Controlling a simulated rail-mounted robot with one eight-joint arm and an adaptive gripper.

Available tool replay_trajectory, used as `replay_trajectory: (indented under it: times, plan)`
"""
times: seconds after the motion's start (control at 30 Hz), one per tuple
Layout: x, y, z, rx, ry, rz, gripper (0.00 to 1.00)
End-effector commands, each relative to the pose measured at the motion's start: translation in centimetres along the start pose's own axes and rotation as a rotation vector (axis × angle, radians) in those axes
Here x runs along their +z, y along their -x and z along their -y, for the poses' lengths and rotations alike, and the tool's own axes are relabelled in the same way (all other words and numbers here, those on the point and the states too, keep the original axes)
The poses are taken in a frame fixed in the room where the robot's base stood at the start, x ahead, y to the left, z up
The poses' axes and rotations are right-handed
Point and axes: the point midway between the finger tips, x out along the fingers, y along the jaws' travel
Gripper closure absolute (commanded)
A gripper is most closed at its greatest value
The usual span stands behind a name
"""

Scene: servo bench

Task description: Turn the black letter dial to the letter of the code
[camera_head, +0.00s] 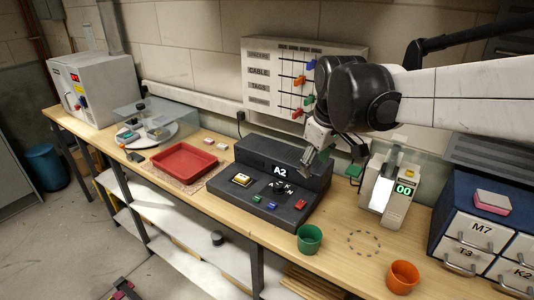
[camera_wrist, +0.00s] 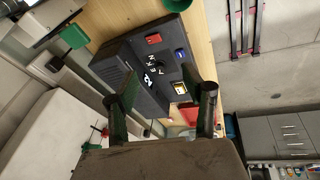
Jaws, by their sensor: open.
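The black console (camera_head: 250,200) stands on the bench and its lit display (camera_head: 280,171) reads A2. The black letter dial (camera_head: 279,187) sits on the console's top, with white letters around it too small to read surely. The dial also shows in the wrist view (camera_wrist: 159,62), with the letters beside it. My gripper (camera_head: 308,165) is in the air above the console's right back part, apart from the dial. In the wrist view my gripper's two fingers (camera_wrist: 160,78) are spread, with the console beyond them and nothing held between them.
A yellow-and-white button (camera_head: 241,180), small green and blue buttons and a red button (camera_head: 300,204) surround the dial. A green cup (camera_head: 309,238) stands in front right. A red tray (camera_head: 184,161) lies left.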

Motion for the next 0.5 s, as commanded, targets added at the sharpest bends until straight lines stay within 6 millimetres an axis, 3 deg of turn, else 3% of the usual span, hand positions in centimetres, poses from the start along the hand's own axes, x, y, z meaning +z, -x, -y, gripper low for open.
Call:
replay_trajectory:
  times: [0.1,0.5]
  plan:
    - [-3.0,-1.0,-1.2,-0.029,0.092,0.034,0.55]
    - [-11.0,-6.8,-3.9,-0.143,0.404,0.134,0.55]
